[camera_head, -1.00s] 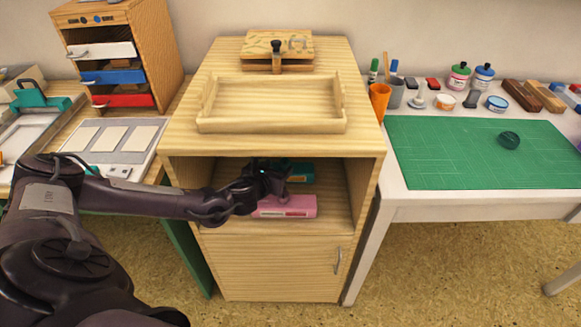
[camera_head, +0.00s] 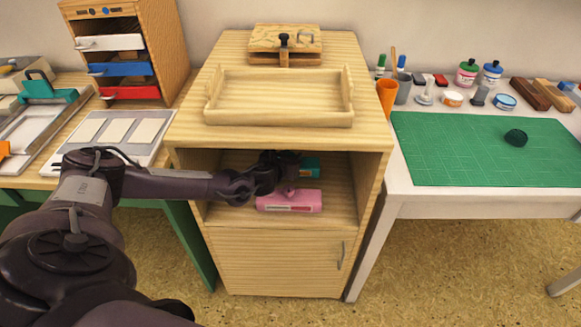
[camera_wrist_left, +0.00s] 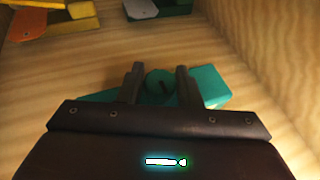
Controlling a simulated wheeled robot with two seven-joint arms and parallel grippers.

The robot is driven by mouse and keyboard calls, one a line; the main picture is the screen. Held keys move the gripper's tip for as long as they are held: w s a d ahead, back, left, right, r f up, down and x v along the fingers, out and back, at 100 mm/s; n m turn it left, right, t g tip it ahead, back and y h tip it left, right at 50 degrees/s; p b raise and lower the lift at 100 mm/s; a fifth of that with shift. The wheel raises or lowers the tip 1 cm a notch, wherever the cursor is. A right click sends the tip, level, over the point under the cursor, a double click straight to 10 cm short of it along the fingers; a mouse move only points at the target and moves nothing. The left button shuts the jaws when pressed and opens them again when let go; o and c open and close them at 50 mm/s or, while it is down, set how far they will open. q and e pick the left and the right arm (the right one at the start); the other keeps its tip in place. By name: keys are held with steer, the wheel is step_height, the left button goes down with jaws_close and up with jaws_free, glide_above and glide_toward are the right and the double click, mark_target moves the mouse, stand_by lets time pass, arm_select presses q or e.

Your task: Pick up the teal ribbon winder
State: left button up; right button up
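The teal ribbon winder (camera_head: 310,169) lies on the shelf of the wooden cabinet, behind a pink one (camera_head: 289,201). In the head view my left gripper (camera_head: 293,172) reaches into the cabinet and hides most of the teal winder. In the left wrist view the teal winder (camera_wrist_left: 208,86) lies across the view, with a round teal knob on it. The fingers of my left gripper (camera_wrist_left: 160,80) are apart, one on each side of the knob. Narrow gaps seem to separate them from it; contact is not clear. My right gripper is not in view.
The cabinet's walls and top board close in around my left arm. A wooden tray (camera_head: 280,118) stands on top. In the left wrist view, yellow (camera_wrist_left: 55,22) and green (camera_wrist_left: 172,7) items lie farther off on the shelf. The green mat (camera_head: 450,160) is mostly clear.

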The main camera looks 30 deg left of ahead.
arm_select(q)
steer(key=c, duration=0.5)
steer(key=shift+c, duration=0.3)
steer(key=shift+r, duration=0.15)
